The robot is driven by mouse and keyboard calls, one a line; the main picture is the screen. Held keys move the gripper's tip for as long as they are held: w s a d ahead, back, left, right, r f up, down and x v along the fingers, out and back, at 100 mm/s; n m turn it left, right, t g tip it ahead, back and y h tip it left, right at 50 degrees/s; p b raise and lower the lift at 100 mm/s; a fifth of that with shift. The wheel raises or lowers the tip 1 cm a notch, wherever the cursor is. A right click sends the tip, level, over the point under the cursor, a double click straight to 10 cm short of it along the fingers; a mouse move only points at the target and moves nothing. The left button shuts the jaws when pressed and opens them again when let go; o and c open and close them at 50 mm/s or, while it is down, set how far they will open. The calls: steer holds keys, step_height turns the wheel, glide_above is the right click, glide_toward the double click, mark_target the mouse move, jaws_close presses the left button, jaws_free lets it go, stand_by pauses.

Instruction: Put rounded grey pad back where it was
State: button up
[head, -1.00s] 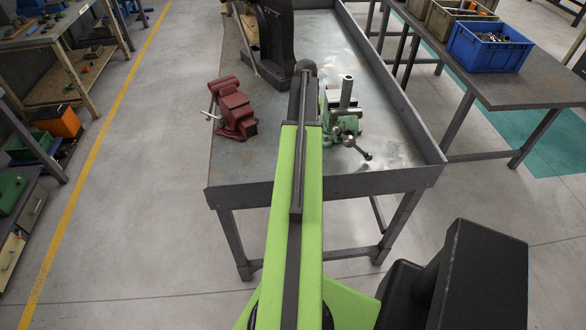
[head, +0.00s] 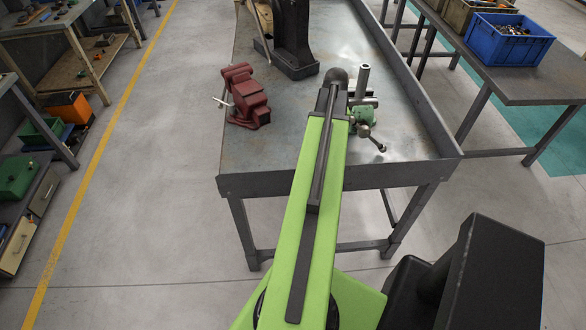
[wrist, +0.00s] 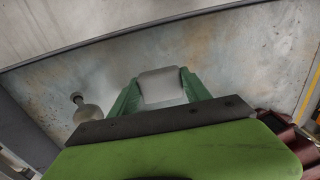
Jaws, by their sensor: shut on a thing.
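The rounded grey pad (wrist: 163,86) shows in the middle of the wrist view, between the two dark green fingers of my gripper (wrist: 160,92). My gripper is shut on it, above the bench top. In the head view my arm hides the fingers and the pad; its end is just left of the green vise (head: 356,117). The vise has an upright grey post (head: 362,80) and a ball-ended handle (head: 381,148). What looks like a handle with a round end (wrist: 77,98) shows left of the fingers in the wrist view. The black arbor press (head: 292,45) stands farther back, its top cut off.
A red vise (head: 246,97) stands left of my arm on the metal bench (head: 270,150); it also shows at the wrist view's lower right (wrist: 290,135). The bench has a raised right edge (head: 425,110). A blue crate (head: 508,42) stands on another table. Bare bench lies between the vises.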

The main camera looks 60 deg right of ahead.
steer(key=b, duration=0.7)
glide_above(295, 165)
steer(key=f, duration=0.7)
steer(key=shift+s+d, duration=0.25)
steer(key=shift+s, duration=0.05)
steer(key=shift+w+a, duration=0.15)
steer(key=shift+w, duration=0.15)
step_height(295, 165, down, 4)
steer(key=b, duration=0.4)
steer(key=shift+f, duration=0.15)
steer(key=shift+r, duration=0.25)
steer(key=shift+f, duration=0.15)
steer(key=o, duration=1.3)
step_height(295, 165, up, 12)
steer(key=p, duration=1.2)
